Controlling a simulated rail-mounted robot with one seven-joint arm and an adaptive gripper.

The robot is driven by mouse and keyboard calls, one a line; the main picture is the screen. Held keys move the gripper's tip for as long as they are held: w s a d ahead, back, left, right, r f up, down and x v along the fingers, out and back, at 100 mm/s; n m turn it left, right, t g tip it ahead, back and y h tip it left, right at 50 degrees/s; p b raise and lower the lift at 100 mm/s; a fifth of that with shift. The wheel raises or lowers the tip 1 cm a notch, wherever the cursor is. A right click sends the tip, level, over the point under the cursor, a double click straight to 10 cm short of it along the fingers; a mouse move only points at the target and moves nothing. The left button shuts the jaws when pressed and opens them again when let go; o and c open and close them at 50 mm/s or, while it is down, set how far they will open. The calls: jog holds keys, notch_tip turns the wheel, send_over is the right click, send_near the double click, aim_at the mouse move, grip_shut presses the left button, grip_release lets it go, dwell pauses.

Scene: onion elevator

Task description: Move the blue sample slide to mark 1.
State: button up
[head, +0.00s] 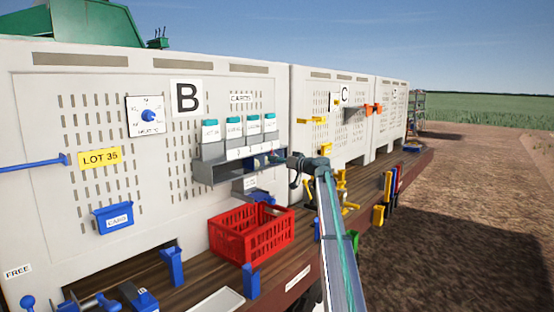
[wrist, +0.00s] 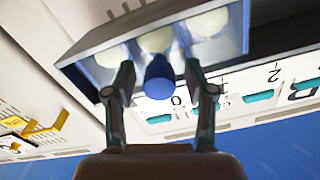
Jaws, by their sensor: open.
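The blue sample slide's round knob (wrist: 158,80) shows in the wrist view at the edge of a grey metal trough (wrist: 260,48). My gripper (wrist: 160,72) is open, with one finger on each side of the knob; I cannot tell whether either touches it. A pale scale strip (wrist: 240,82) carries marks that look like 0 and 2, with a blurred mark between. The knob is closest to the 0 end. In the head view, my gripper (head: 289,163) is at the right end of the trough (head: 205,172), and the knob cannot be made out clearly.
Several teal-lided sample containers (head: 233,128) stand above the trough. A red crate (head: 248,236) is on the wooden deck below. A dial (head: 148,116) and a blue bin (head: 113,218) are on the panel to the left. Yellow fittings (head: 311,121) are to the right.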

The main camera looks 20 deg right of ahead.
aim_at(260, 161)
grip_shut()
dwell(0.3)
jog(key=shift+f, duration=0.1)
jog(key=shift+s+a+f+b, duration=0.2)
jog(key=shift+a+b, duration=0.3)
jog(key=shift+b, duration=0.25)
jog(key=s+a+b, duration=0.1)
jog(key=a+b, duration=0.1)
jog(key=s+a+b, duration=0.1)
jog(key=a+b, duration=0.1)
jog(key=shift+s+a, duration=0.15)
jog(key=shift+s, duration=0.05)
jog(key=shift+s+a+r, duration=0.1)
jog(key=shift+a+r, duration=0.15)
jog(key=shift+a, duration=0.05)
jog(key=shift+d, duration=0.1)
